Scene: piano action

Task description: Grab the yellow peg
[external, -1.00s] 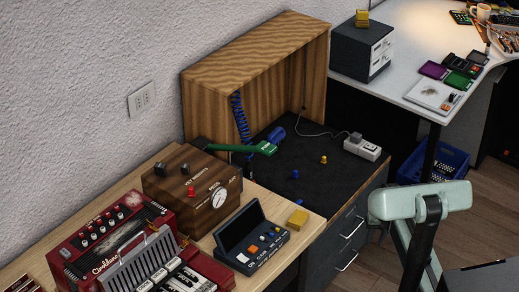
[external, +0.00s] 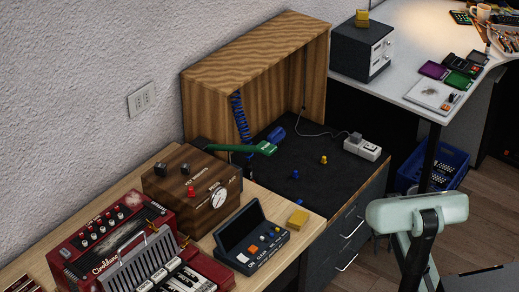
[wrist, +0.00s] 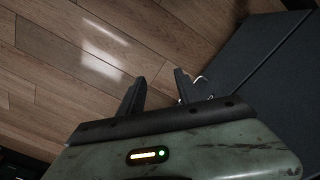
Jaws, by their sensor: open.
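The yellow peg (external: 323,160) stands on the dark top of the cabinet, in front of the open wooden box. A blue peg (external: 295,174) stands to its left and nearer the camera. My gripper (wrist: 160,76) is open and empty in the wrist view, with its two dark fingers apart over the wooden floor. Neither peg shows in the wrist view. In the external view my pale green arm is at the lower right, well away from the yellow peg, and my fingers cannot be made out there.
The wooden box (external: 256,57) walls the cabinet top at the back. A green jointed tool (external: 243,149) and a white power strip (external: 362,147) lie around the pegs. A wooden desk with devices is at the left. Brown floor (wrist: 60,60) lies below the wrist camera.

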